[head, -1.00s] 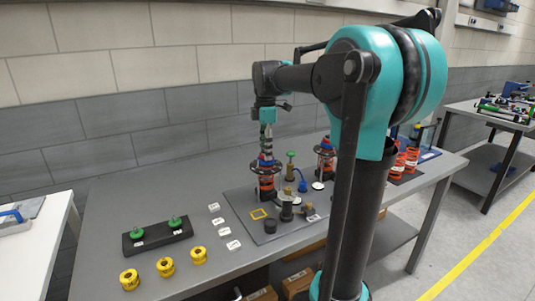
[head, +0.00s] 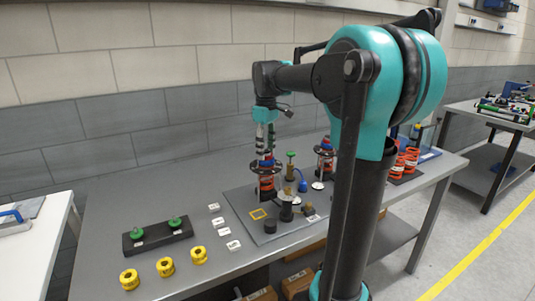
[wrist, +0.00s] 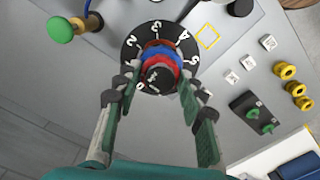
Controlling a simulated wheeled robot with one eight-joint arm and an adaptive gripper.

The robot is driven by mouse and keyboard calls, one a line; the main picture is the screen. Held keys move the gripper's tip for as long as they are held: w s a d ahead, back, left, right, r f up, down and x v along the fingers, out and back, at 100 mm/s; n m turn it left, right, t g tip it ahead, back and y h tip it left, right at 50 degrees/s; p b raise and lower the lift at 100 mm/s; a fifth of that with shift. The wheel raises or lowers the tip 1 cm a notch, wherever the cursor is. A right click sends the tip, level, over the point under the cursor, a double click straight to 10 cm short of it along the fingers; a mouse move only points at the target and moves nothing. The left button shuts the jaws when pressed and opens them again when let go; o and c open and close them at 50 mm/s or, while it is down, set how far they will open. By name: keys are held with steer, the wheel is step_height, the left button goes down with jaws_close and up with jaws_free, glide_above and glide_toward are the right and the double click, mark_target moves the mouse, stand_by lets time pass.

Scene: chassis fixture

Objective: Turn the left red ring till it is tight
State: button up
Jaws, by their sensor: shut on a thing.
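The left red ring (wrist: 175,77) sits with a blue band (wrist: 157,58) above a black numbered disc (wrist: 133,53) on the left spring fixture. In the head view, the left fixture's red spring (head: 266,183) shows below the black disc. My gripper (wrist: 160,82) comes down from above with one green-padded finger on each side of the ring, and it is shut on the ring. In the head view my gripper (head: 265,155) is upright over the left fixture. The finger contact is partly hidden there.
A similar fixture (head: 325,158) stands to the right. A green-topped brass part (head: 291,165) and a blue knob part (head: 302,183) stand close by on the grey plate (head: 243,209). Yellow rings (head: 165,267) and a black block with green knobs (head: 157,235) lie front left.

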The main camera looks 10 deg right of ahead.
steer(key=m, duration=0.5)
steer(key=shift+m, duration=0.4)
steer(key=o, duration=0.9)
steer(key=shift+o, duration=0.2)
steer(key=shift+r, duration=3.55)
